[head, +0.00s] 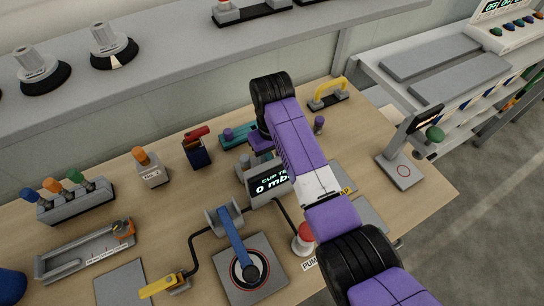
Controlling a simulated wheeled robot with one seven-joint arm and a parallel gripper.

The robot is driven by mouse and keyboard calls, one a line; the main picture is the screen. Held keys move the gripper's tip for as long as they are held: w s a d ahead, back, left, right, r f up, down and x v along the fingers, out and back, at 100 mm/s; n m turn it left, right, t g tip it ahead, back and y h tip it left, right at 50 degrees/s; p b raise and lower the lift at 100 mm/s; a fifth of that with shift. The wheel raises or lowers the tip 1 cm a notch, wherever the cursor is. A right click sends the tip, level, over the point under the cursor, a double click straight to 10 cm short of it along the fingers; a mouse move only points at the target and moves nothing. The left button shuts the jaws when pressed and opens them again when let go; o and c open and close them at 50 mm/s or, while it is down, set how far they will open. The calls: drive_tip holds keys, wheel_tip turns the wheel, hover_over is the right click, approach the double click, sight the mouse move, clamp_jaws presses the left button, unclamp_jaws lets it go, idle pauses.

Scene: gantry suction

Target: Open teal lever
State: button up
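A small teal part (238,133), which looks like the teal lever, lies low on the wooden table, left of my purple and black arm. Its right end is hidden behind my arm, so I cannot tell the lever's full shape or how far it is turned. My gripper (262,146) seems to be the small purple part below the black joint, close to the right end of the teal part. Its fingers do not show clearly. I cannot tell whether it touches the lever or is open.
A dark blue box with a red top (197,150) and a block with an orange knob (151,168) stand to the left. A display unit (268,184) and a blue lever (238,240) are nearer. A yellow handle (328,94) stands at the back right. A grey shelf (160,75) overhangs the rear.

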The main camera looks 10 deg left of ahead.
clamp_jaws()
drive_tip(key=shift+r, duration=0.1)
idle(1.2)
